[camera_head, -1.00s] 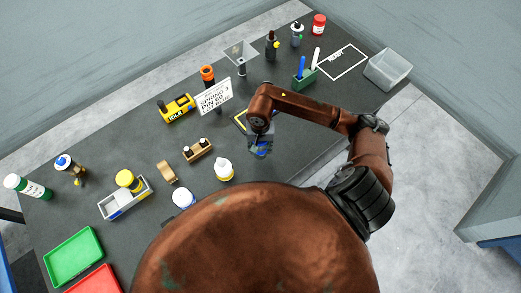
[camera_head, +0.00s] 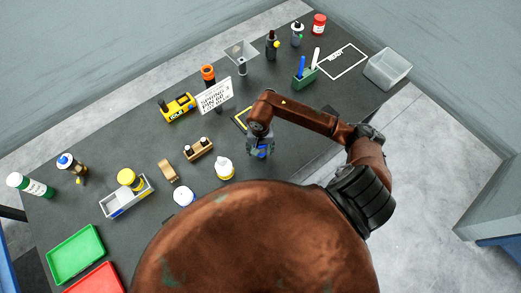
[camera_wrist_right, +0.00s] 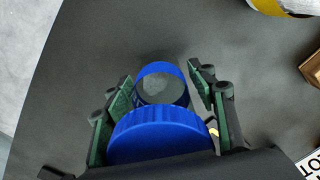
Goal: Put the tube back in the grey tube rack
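The tube has a blue cap (camera_wrist_right: 160,130), a clear body and a blue ring at its far end. Whether the tube touches the table is unclear. I cannot identify the grey tube rack for certain; a light grey box (camera_head: 128,205) with a yellow-lidded jar stands at the left. My left gripper is not in view.
A small white bottle (camera_head: 224,169) and a wooden block (camera_head: 199,149) stand left of the gripper. A printed sign (camera_head: 215,97) and a yellow device (camera_head: 178,107) stand behind. A green holder (camera_head: 305,78) and clear bin (camera_head: 387,69) are at back right.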

